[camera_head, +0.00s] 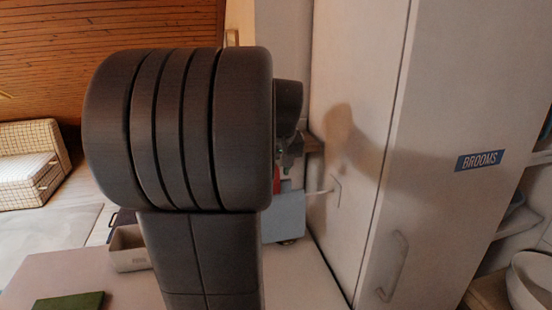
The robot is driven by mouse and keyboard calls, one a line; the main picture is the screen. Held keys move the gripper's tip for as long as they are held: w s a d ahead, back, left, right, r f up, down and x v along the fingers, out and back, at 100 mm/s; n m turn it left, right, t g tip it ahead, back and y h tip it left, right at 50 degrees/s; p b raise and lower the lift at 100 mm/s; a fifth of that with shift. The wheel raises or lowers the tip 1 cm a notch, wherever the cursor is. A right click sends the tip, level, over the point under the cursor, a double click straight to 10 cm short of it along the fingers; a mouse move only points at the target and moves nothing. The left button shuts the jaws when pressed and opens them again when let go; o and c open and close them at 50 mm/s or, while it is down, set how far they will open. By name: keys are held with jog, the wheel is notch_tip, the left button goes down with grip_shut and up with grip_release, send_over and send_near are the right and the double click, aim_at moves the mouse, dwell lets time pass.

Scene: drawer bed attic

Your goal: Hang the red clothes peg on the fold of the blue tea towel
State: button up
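My arm fills the middle of the view and hides much of what lies behind it. The end of my gripper (287,160) shows only in part, just past the right side of the arm; I cannot make out whether its fingers are open or shut. A small red patch (297,161), possibly the red clothes peg, shows right at the gripper; I cannot tell whether it is held. Just below it is a light blue thing (285,217), possibly the blue tea towel, partly hidden by the arm. No fold can be made out.
A tall pale cupboard (455,80) with a BROOMS label (480,160) stands close on the right. A pale table (45,272) bears a grey bin (128,249) and a green flat thing (68,302). A white bowl (532,280) is at the lower right.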

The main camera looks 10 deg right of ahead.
jog(key=v, duration=1.3)
jog(key=shift+s+r, duration=0.2)
jog(key=shift+r, duration=0.05)
jog(key=x, duration=1.4)
jog(key=shift+w+r+p, duration=0.1)
jog(key=shift+r+p, duration=0.9)
jog(key=shift+r, duration=0.15)
jog(key=shift+f, duration=0.1)
